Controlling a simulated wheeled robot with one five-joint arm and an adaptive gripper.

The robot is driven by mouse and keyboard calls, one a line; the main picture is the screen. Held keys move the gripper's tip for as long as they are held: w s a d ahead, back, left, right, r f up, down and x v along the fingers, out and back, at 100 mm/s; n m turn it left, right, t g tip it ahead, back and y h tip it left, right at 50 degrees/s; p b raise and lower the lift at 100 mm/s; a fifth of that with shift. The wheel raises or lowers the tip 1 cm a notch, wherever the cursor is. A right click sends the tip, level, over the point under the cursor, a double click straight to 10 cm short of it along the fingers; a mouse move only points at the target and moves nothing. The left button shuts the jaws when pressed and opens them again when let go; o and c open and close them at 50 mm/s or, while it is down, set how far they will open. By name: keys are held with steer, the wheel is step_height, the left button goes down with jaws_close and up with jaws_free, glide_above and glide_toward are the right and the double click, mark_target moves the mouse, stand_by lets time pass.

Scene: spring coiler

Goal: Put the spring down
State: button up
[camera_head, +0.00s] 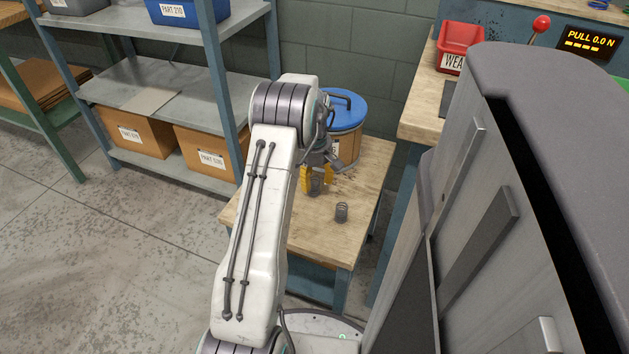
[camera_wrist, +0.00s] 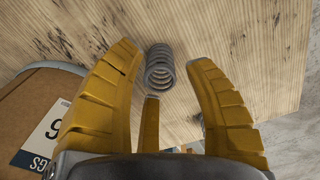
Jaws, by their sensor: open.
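A grey coil spring (camera_head: 315,187) is on the small wooden table (camera_head: 300,233), between the yellow fingers of my gripper (camera_head: 317,178). In the wrist view this spring (camera_wrist: 160,68) lies between the tips of my open gripper (camera_wrist: 162,70), with a visible gap on each side. A second grey spring (camera_head: 341,212) stands apart on the table, nearer the front edge. In the wrist view only a small grey bit shows behind the right finger, and I cannot tell what it is.
A drum with a blue lid (camera_head: 345,108) stands at the table's back, close to my gripper; its label (camera_wrist: 42,132) shows in the wrist view. A shelf unit (camera_head: 160,90) is at left. A workbench (camera_head: 418,105) with a red bin (camera_head: 459,45) and a large grey machine (camera_head: 500,200) are at right.

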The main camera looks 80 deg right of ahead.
mark_target(313, 180)
step_height(313, 180, up, 11)
steer(key=p, duration=0.7)
steer(key=shift+w+a+f, duration=0.1)
steer(key=shift+w, duration=0.05)
steer(key=w+a+r+n, duration=0.1)
steer(key=w+a+r, duration=0.3)
steer(key=w, duration=0.5)
steer(key=w+a+r+n, duration=0.1)
steer(key=w+a+r, duration=0.35)
steer(key=w, duration=0.35)
steer(key=w+a+r, duration=0.2)
steer(key=w+a, duration=0.3)
steer(key=a, duration=0.2)
steer(key=w+a+r, duration=0.3)
steer(key=w+a, duration=0.2)
steer(key=a, duration=0.3)
steer(key=a+r+n+t, duration=0.2)
steer(key=a, duration=1.2)
steer(key=s+a+f+n, duration=0.1)
steer(key=s+a, duration=0.6)
steer(key=a, duration=0.6)
steer(key=shift+a, duration=0.4)
